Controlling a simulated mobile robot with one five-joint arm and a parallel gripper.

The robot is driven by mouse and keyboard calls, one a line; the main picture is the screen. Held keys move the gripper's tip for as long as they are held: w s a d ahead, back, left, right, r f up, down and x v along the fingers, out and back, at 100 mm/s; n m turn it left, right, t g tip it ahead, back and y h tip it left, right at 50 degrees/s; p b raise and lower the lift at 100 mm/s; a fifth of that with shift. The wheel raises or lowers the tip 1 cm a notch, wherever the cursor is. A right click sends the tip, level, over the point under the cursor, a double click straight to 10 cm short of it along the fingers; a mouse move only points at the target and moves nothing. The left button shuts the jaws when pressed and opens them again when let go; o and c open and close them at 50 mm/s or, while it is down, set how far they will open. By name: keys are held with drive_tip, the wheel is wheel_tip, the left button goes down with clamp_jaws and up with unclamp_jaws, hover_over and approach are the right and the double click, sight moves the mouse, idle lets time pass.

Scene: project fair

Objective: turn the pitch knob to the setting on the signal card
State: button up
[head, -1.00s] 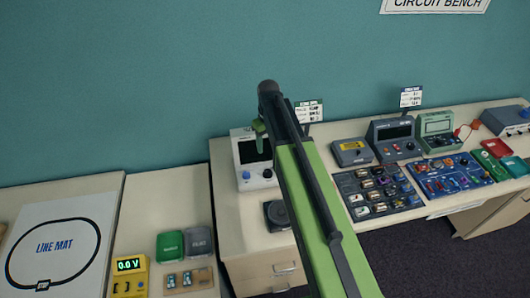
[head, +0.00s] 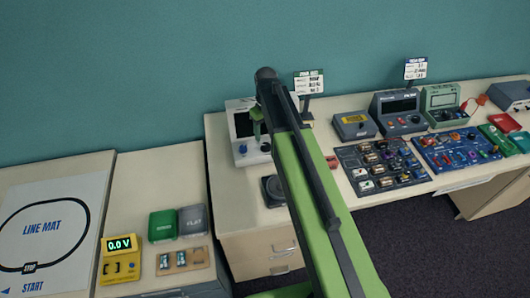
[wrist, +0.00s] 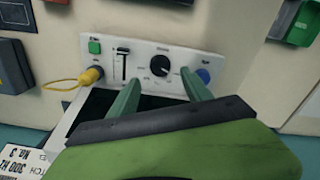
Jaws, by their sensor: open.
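A white instrument (head: 241,157) with a dark screen stands on the bench behind my arm. In the wrist view its front panel (wrist: 140,53) carries a round black knob (wrist: 159,66) with a dial scale; its label is too small to read. My gripper (wrist: 162,76) is open, its green fingertips to the left and right of the black knob, with a visible gap on each side. How far the tips are from the panel I cannot tell. A white card (wrist: 28,160) at the lower left shows partly, upside down, reading about "300 Hz". A card stand (head: 309,83) shows in the head view.
A dark block (head: 272,191) sits in front of the instrument. Circuit boards (head: 380,165) and meters (head: 398,112) stand to the right.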

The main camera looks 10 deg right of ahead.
sight(266, 145)
wheel_tip(266, 145, down, 7)
drive_tip(key=b, duration=0.5)
drive_tip(key=shift+r, duration=0.2)
drive_tip(key=shift+c, duration=0.5)
clamp_jaws()
